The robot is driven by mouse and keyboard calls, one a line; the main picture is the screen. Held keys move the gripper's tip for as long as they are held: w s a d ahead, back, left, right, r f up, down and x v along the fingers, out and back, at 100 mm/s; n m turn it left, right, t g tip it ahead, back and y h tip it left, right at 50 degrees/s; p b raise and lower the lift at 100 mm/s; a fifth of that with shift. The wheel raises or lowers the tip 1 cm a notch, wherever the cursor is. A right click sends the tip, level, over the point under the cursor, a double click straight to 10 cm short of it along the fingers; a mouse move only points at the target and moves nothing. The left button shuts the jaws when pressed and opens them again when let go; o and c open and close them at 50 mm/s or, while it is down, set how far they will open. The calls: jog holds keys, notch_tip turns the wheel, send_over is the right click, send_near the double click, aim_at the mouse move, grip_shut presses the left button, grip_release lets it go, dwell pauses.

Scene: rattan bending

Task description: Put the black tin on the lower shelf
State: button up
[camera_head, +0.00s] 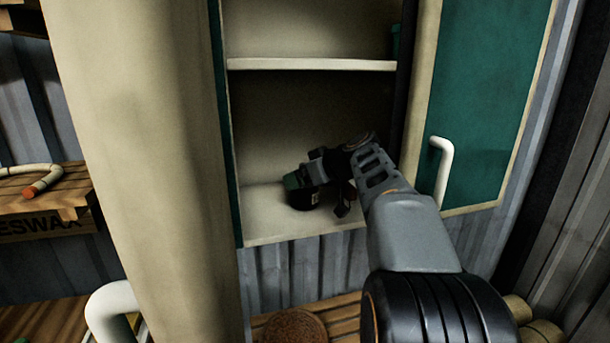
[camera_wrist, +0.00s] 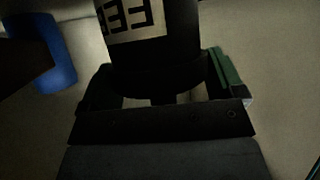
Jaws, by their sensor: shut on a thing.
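The black tin (camera_head: 303,199) is in the lower compartment of the open cabinet, at or just above the pale lower shelf (camera_head: 265,222). I cannot tell whether its base touches. My gripper (camera_head: 316,178) reaches in from the right and is shut on the tin, hiding part of it. In the wrist view the tin (camera_wrist: 180,55) stands between the jaws of my gripper (camera_wrist: 165,90), with a pale label bearing dark letters. Its far end is out of that view.
An upper shelf (camera_head: 310,65) spans the cabinet above my gripper. The green door (camera_head: 490,90) stands open at the right, with a white handle (camera_head: 441,165). A blue object (camera_wrist: 55,50) shows left of the tin in the wrist view. The lower shelf's front left is bare.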

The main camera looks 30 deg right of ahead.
jog(key=shift+f+b, duration=0.2)
jog(key=shift+b, duration=0.1)
jog(key=o, duration=0.9)
jog(key=shift+r, duration=0.15)
jog(key=shift+r+p, duration=0.2)
jog(key=shift+p, duration=0.2)
jog(key=b+v, duration=0.1)
jog(key=v, duration=1)
jog(key=shift+s+d+r+b, duration=0.1)
jog(key=shift+s+d+b, duration=0.1)
jog(key=shift+s+b, duration=0.15)
